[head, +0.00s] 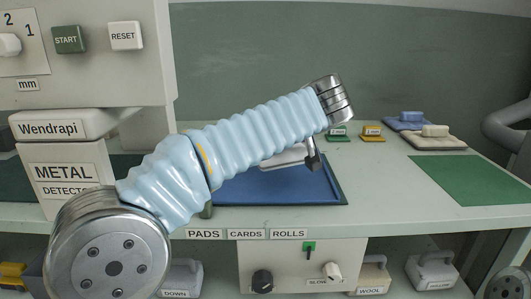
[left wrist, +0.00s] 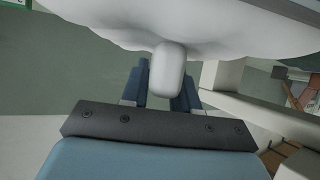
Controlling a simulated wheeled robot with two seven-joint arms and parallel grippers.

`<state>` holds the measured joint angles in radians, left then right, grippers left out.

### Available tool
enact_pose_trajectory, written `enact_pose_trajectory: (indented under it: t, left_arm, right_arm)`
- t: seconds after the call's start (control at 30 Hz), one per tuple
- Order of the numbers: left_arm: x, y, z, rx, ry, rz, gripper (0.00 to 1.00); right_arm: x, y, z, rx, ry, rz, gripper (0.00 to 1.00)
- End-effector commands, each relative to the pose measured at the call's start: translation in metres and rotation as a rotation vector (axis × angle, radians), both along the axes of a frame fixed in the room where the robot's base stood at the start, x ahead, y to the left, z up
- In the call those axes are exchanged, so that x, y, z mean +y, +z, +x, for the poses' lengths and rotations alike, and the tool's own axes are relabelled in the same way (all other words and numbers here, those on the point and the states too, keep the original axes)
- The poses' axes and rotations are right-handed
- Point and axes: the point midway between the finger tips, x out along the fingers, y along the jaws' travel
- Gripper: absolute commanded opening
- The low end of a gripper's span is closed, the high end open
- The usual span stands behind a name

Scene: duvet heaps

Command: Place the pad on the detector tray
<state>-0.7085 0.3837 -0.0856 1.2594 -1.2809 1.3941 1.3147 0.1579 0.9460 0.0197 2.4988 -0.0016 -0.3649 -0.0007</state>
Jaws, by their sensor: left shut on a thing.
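My left gripper (left wrist: 163,92) is shut on a rounded white knob (left wrist: 167,68), which joins a broad, soft-edged white body (left wrist: 190,22) in the left wrist view. In the head view my arm hides most of this gripper; a white piece (head: 284,159) shows below the arm, over a flat blue tray (head: 325,190) with a dark rim. I cannot tell whether the white piece touches the tray. The metal detector (head: 66,176) stands at the left, and no tray label shows. My right gripper is out of view.
Small green (head: 337,133) and yellow (head: 372,132) labelled items stand nearby. A green mat (head: 475,180) lies bare at the right.

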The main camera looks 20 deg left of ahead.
Motion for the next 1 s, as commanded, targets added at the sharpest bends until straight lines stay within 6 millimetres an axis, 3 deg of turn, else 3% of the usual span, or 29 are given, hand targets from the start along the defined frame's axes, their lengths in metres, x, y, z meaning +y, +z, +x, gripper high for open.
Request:
enact_pose_trajectory:
  t: [0.3, 0.5, 0.7, 0.73, 0.9, 1.0]
  left_arm:
    - [0.021, -0.031, 0.014, 0.000, 0.002, -0.002, 0.00]
    - [0.020, -0.058, 0.014, 0.001, 0.000, 0.001, 0.00]
    - [0.020, -0.060, 0.014, -0.001, 0.001, -0.001, 0.00]
    - [0.020, -0.060, 0.014, 0.000, 0.000, -0.001, 0.31]
    - [0.020, -0.060, 0.014, 0.000, 0.000, -0.001, 0.55]
    - [0.020, -0.060, 0.014, -0.001, 0.000, -0.001, 0.55]
  right_arm:
    - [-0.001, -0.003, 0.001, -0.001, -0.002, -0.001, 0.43]
    - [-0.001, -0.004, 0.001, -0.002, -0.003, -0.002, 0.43]
    - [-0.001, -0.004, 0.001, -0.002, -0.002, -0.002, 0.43]
    - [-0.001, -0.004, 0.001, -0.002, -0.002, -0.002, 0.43]
    - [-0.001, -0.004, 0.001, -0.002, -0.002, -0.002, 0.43]
    - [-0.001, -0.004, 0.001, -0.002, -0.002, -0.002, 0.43]
